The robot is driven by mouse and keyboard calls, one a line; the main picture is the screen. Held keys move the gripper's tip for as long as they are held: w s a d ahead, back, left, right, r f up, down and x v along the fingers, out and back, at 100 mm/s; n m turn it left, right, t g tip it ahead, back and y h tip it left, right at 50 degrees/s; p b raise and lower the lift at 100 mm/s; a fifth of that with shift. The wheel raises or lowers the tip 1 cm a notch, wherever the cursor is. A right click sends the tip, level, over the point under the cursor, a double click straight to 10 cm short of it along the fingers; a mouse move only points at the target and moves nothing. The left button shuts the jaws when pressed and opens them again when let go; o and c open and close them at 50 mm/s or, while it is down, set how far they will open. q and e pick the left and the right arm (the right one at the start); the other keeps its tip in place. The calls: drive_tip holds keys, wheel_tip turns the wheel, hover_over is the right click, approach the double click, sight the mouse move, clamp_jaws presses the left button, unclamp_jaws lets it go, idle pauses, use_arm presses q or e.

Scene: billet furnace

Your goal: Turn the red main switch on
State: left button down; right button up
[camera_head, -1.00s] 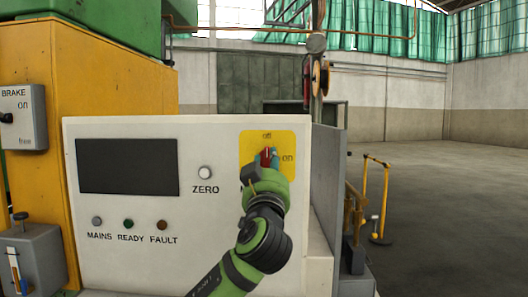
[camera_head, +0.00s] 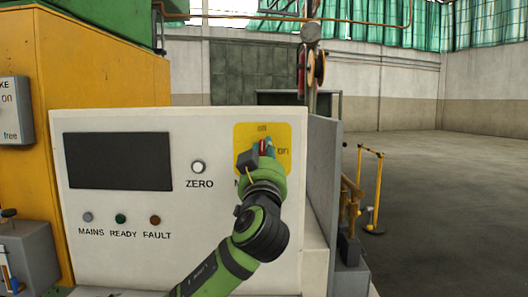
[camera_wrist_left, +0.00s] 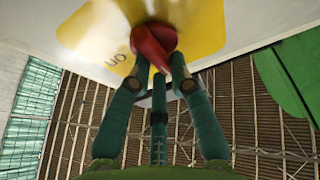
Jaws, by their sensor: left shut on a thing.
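The red main switch (camera_head: 263,147) sits on a yellow plate (camera_head: 243,134) on the white control panel. The plate has one label above the switch and "on" to its right. My left gripper (camera_head: 265,152) covers much of the switch in the head view. In the left wrist view, its teal fingers (camera_wrist_left: 160,70) are closed around the red handle (camera_wrist_left: 152,42), and the "on" label is beside it. The handle's exact angle is hard to tell behind the fingers. My right gripper is not in view.
The panel has a dark screen (camera_head: 118,161), a white ZERO button (camera_head: 198,167) and MAINS (camera_head: 87,217), READY (camera_head: 120,218) and FAULT (camera_head: 155,219) lamps, none clearly lit. A yellow railing (camera_head: 376,190) stands to the right, with open floor beyond.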

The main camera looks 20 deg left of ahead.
use_arm(q)
drive_tip(key=shift+m+h, duration=0.4)
drive_tip(key=shift+m, duration=0.2)
drive_tip(key=m+h+p, duration=0.1)
drive_tip(key=m, duration=0.2)
drive_tip(key=shift+h, duration=0.3)
drive_tip(key=m+g+h+p, duration=0.1)
drive_tip(key=m+h+p, duration=0.1)
drive_tip(key=m+p, duration=0.4)
drive_tip(key=m+g+h+p, duration=0.1)
drive_tip(key=m+p, duration=0.5)
drive_tip(key=p, duration=0.1)
drive_tip(key=f+m+g+h+p, duration=0.1)
drive_tip(key=m+h+p, duration=0.1)
drive_tip(key=m+p, duration=0.4)
drive_tip(key=shift+g+h+p, duration=0.3)
drive_tip(key=shift+g+p, duration=0.1)
drive_tip(key=shift+p, duration=0.3)
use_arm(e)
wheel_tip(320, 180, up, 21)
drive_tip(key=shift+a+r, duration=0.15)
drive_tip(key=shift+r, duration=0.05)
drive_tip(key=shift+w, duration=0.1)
use_arm(q)
drive_tip(key=c, duration=1.4)
unclamp_jaws()
drive_tip(key=shift+w, duration=0.1)
